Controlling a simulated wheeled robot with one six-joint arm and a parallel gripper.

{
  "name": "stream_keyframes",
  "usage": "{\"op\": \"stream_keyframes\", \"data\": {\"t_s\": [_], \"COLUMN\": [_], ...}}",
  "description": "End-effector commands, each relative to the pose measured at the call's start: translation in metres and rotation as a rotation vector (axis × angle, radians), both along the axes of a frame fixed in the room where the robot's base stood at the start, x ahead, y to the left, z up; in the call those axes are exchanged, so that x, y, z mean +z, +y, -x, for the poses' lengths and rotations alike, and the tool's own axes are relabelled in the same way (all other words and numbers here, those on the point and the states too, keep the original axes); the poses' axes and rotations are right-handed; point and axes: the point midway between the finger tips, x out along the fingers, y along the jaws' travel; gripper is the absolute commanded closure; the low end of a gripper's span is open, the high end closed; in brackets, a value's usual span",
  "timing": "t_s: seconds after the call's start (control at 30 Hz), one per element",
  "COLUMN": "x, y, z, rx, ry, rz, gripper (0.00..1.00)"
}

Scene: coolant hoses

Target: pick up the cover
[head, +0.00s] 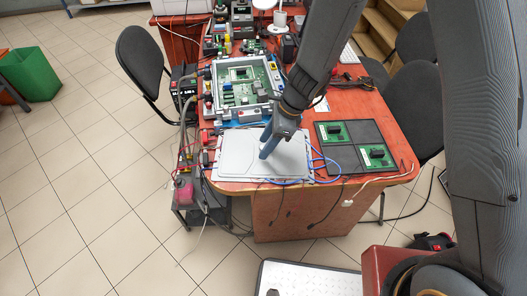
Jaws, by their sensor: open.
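The cover looks to be the flat light-grey panel (240,160) lying near the front edge of the red table. My gripper (267,151) points down over the right half of this panel and hides part of it. The gripper is open. I cannot tell whether its fingertips touch the panel or hover just above it. Nothing shows between the fingers.
An open housing with a green circuit board (240,82) sits behind the panel. A dark mat (349,154) with two green boards lies to the right. Blue hoses or cables (325,167) run beside the panel. Chairs stand on both sides of the red table (393,125).

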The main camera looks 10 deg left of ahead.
Motion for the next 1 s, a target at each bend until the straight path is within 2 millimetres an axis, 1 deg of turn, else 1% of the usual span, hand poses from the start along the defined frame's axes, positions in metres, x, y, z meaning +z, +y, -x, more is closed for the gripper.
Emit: {"op": "stream_keyframes", "data": {"t_s": [0.2,0.37,0.4,0.47,0.77,0.87,1.0], "x": [0.0,0.0,0.0,0.0,0.002,0.007,0.021], "y": [0.0,0.0,0.0,0.0,0.0,0.0,0.001], "z": [0.0,0.0,0.0,0.0,0.0,-0.001,-0.001], "rx": [0.0,0.0,0.0,0.0,0.001,0.001,0.002], "ry": [0.0,0.0,0.0,0.0,-0.001,-0.002,-0.003], "rz": [0.0,0.0,0.0,0.0,-0.001,-0.001,-0.002], "gripper": [0.57,0.84,0.9,1.0,1.0,1.0,1.0]}}
